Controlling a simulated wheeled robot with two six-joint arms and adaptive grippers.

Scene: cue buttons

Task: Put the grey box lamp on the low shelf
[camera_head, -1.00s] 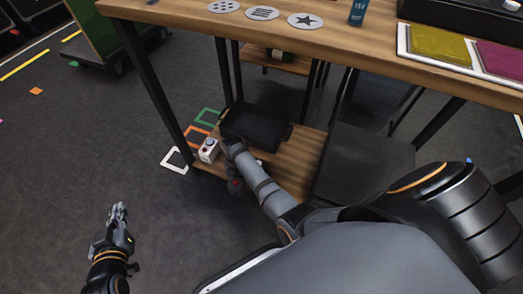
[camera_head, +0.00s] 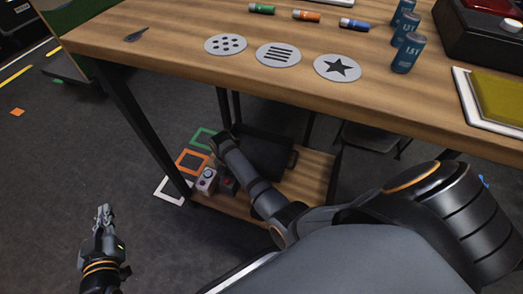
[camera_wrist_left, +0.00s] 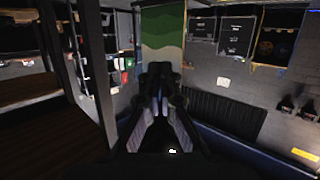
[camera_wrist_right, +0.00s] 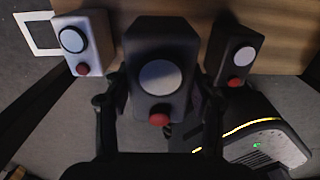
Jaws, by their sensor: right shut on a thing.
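In the right wrist view, my right gripper (camera_wrist_right: 165,112) is shut on a dark grey box lamp (camera_wrist_right: 160,55) with a pale round lens and a red button. A white box lamp (camera_wrist_right: 91,37) stands to its left and a darker box lamp (camera_wrist_right: 232,62) to its right. The low shelf (camera_wrist_right: 290,22) shows behind them. In the head view, the low shelf (camera_head: 308,182) lies under the table. The white lamp (camera_head: 207,180) is at its near left corner; my right arm hides my right gripper. My left gripper (camera_head: 104,211) is empty, its fingers together, low at the left.
The wooden table (camera_head: 180,58) stands above the shelf, with its black leg (camera_head: 140,120) left of the lamps. A black case-like object (camera_head: 268,153) occupies the shelf's back. Green, orange (camera_head: 191,161) and white outlines lie near its left side. Open floor is at the left.

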